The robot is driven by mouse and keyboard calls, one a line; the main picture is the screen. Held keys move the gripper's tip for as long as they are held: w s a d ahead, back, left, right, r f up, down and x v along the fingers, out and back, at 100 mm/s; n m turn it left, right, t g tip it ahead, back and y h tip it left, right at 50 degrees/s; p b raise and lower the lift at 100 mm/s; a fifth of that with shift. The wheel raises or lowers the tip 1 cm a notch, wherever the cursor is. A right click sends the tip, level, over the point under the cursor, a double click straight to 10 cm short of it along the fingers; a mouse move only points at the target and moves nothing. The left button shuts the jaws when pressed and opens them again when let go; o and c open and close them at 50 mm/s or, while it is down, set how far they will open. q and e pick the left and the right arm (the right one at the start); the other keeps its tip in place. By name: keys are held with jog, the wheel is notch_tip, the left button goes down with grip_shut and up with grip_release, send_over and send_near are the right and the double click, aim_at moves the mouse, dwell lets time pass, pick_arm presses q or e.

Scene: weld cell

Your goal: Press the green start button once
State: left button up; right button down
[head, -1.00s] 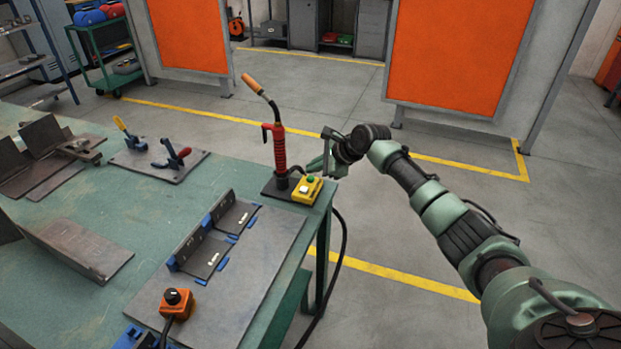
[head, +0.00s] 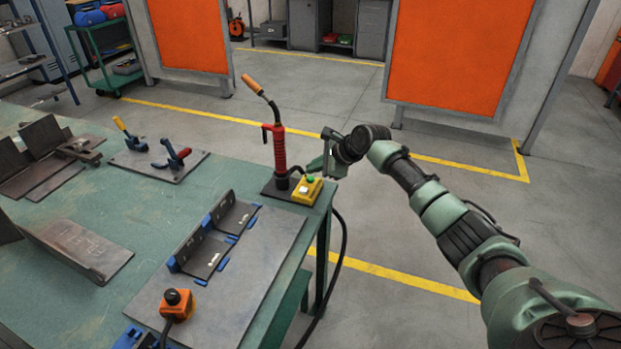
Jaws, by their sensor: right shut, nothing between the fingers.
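The green start button (head: 310,179) sits on top of a small yellow control box (head: 307,192), beside a white button (head: 304,189). The box is at the far right corner of the green table (head: 160,210). My right gripper (head: 314,168) is shut and empty, just behind and above the green button, pointing left. I cannot tell whether its fingertips touch the button. My left gripper is not in view.
A red welding torch (head: 279,148) stands upright in its holder just left of the yellow box. An orange box with a black button (head: 175,303) is at the near edge. A fixture plate (head: 250,270) lies between. A black cable (head: 341,262) hangs off the table.

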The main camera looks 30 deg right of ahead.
aim_at(313, 180)
dwell(0.7)
jog(key=shift+f+p, duration=0.25)
jog(key=shift+p, duration=0.15)
jog(key=shift+f, duration=0.1)
jog(key=shift+f, duration=0.6)
dwell(0.6)
jog(key=shift+r+p, duration=0.95)
jog(key=shift+p, duration=0.35)
notch_tip(313, 180, up, 5)
jog(key=p, duration=0.6)
